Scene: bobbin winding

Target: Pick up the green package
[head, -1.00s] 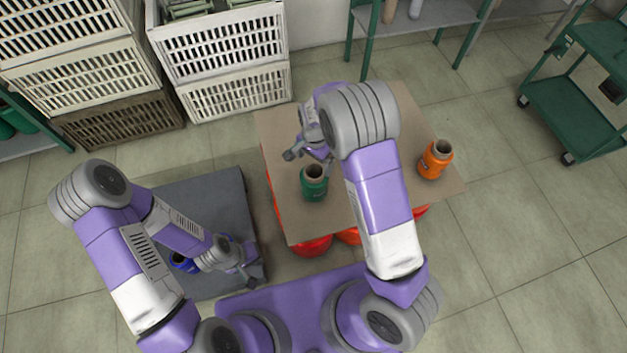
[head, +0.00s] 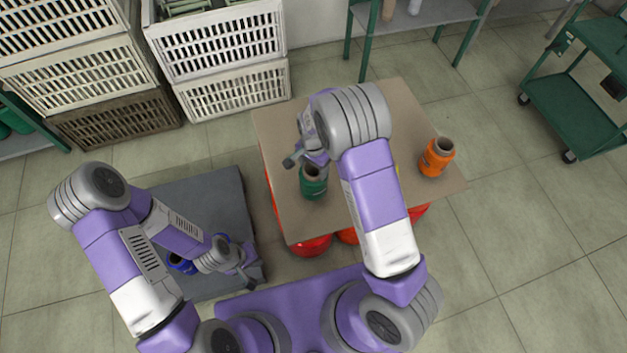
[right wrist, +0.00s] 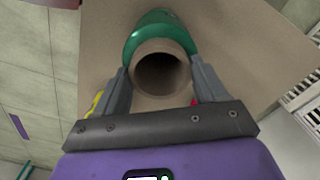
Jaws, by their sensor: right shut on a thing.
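The green package (head: 313,185) is a green spool with a brown cardboard tube in its middle. It stands upright on the brown table board in the head view. My right gripper (head: 304,163) is at its top. In the right wrist view the green package (right wrist: 160,25) shows with its open tube end between the two fingers of my right gripper (right wrist: 160,85), which are shut on it. My left gripper (head: 252,268) is low at the left, over the dark grey platform and away from the green package; its finger opening is unclear.
An orange spool (head: 436,157) stands on the right of the brown board (head: 275,125). A blue spool (head: 181,264) is partly hidden by my left arm over the grey platform (head: 215,190). Red items show under the board. White crates (head: 225,45) are stacked behind; a green cart (head: 570,115) stands right.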

